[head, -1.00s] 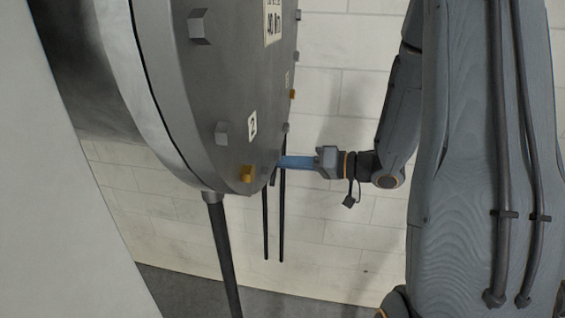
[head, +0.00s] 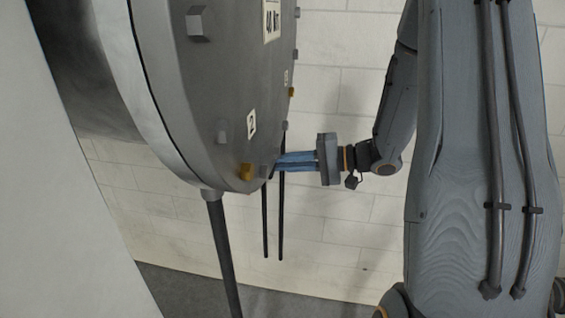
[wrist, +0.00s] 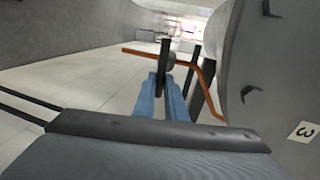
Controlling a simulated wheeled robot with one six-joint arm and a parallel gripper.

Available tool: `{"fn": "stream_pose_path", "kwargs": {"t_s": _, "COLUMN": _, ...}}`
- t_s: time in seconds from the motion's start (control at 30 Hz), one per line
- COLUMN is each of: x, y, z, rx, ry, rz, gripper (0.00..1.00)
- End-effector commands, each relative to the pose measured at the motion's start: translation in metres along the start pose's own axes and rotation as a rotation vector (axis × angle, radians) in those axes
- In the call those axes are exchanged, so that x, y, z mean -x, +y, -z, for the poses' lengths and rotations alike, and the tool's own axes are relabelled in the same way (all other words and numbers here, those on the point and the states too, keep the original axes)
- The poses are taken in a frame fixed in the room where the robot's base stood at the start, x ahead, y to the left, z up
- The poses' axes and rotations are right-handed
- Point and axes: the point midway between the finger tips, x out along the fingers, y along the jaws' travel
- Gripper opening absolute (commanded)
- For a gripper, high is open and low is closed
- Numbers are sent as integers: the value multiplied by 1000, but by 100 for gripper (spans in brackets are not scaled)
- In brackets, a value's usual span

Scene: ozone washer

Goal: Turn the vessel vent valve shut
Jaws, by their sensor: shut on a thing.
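My gripper (head: 280,162) has its two blue fingers reaching left to the lower right rim of the big round grey vessel (head: 220,95). In the wrist view the fingertips (wrist: 166,75) meet at a small grey round part with a dark upright bar, which I take to be the vent valve (wrist: 171,59). The fingers are shut on it. A second dark bar (wrist: 195,66) stands just right of it. In the head view the fingers and the vessel's edge hide most of the valve, so its angle is hard to tell.
An orange bent bar (wrist: 208,92) passes close by the fingertips. Two thin dark rods (head: 282,220) hang below the fingers. A pale block wall (head: 340,230) stands behind, with free room between.

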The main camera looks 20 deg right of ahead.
Motion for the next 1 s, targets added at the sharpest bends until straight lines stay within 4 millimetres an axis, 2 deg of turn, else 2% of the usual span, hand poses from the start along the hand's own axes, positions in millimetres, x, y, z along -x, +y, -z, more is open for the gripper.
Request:
{"fn": "stream_pose_path", "kwargs": {"t_s": 0.6, "x": 0, "y": 0, "z": 1, "rx": -41, "ry": -6, "rz": 0, "gripper": 0}}
{"fn": "stream_pose_path", "kwargs": {"t_s": 0.63, "x": 0, "y": 0, "z": 1, "rx": -41, "ry": -6, "rz": 0, "gripper": 14}}
{"fn": "stream_pose_path", "kwargs": {"t_s": 0.73, "x": 0, "y": 1, "z": 1, "rx": -40, "ry": -6, "rz": 0, "gripper": 29}}
{"fn": "stream_pose_path", "kwargs": {"t_s": 1.0, "x": 0, "y": 1, "z": 0, "rx": -40, "ry": -7, "rz": 0, "gripper": 29}}
